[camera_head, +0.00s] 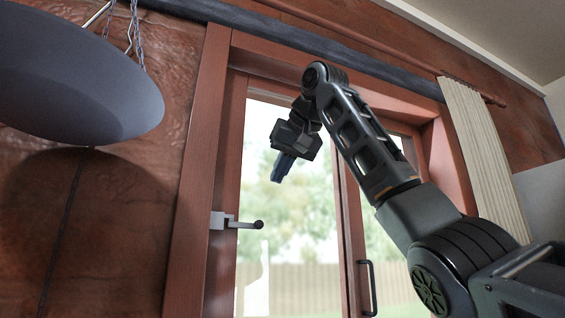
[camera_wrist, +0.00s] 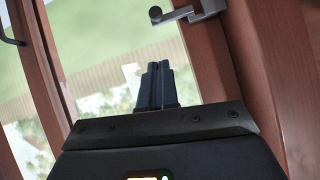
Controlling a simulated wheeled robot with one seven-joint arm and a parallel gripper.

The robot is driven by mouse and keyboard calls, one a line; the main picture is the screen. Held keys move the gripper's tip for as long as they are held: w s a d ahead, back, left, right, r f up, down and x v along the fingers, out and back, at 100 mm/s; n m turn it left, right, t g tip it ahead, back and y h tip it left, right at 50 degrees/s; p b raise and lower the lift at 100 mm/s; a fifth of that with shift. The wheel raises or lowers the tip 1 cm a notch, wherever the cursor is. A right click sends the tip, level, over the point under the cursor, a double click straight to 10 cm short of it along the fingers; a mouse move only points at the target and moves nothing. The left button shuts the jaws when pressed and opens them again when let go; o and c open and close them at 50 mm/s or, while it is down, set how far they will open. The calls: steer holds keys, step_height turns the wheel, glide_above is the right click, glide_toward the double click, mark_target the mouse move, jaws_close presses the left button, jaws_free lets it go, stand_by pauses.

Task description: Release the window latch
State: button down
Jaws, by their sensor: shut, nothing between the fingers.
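The window latch (camera_head: 240,223) is a light grey bracket on the left side of the reddish-brown window frame. Its lever points right and ends in a dark round knob (camera_head: 259,225). My gripper (camera_head: 277,178) is shut and empty, above and slightly right of the knob in the head view, apart from it. In the wrist view the latch (camera_wrist: 195,13) is at the top, its knob (camera_wrist: 156,13) just beyond the tips of my shut fingers (camera_wrist: 157,66). A gap in depth between fingertips and knob cannot be judged.
The window frame (camera_head: 187,200) surrounds glass panes. A dark vertical handle (camera_head: 367,288) is on the frame to the right, also at the wrist view's upper left (camera_wrist: 10,27). A grey hanging bowl (camera_head: 75,80) is at left, and a pale curtain (camera_head: 487,160) at right.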

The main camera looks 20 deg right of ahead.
steer(key=w+a+f+p, duration=0.1)
steer(key=w+f+p, duration=0.1)
steer(key=w+f, duration=0.3)
steer(key=shift+w+f, duration=0.15)
steer(key=shift+f, duration=0.95)
steer(key=shift+f, duration=0.1)
